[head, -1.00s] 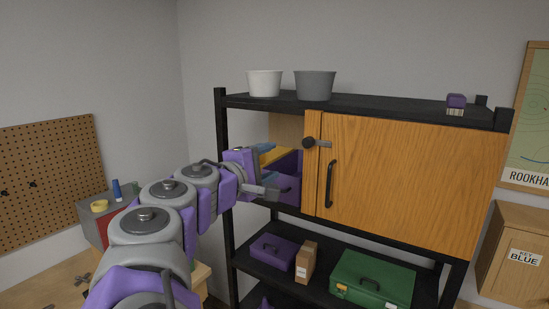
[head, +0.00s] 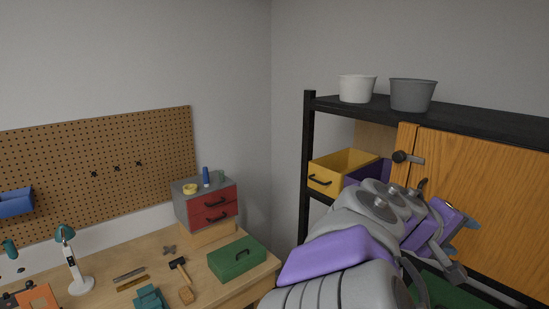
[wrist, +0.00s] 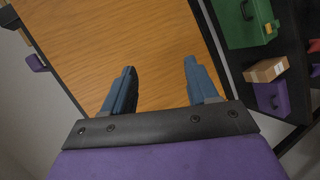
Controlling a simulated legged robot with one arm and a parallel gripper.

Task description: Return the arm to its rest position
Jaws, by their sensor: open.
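My purple and grey arm crosses the lower right of the head view, in front of the shelf unit. My gripper (head: 459,221) is at its far end, by the orange wooden cabinet door (head: 490,185). In the wrist view my gripper (wrist: 158,88) shows two blue fingers spread apart with nothing between them. The wooden door (wrist: 150,45) fills the space beyond the fingers; how far off it is I cannot tell.
A yellow drawer box (head: 343,168) sits on the black shelf unit (head: 307,150), left of the door. Two pots stand on top. The workbench (head: 215,292) at left carries a red drawer cabinet (head: 207,203), a green toolbox (head: 236,259) and a lamp (head: 76,265).

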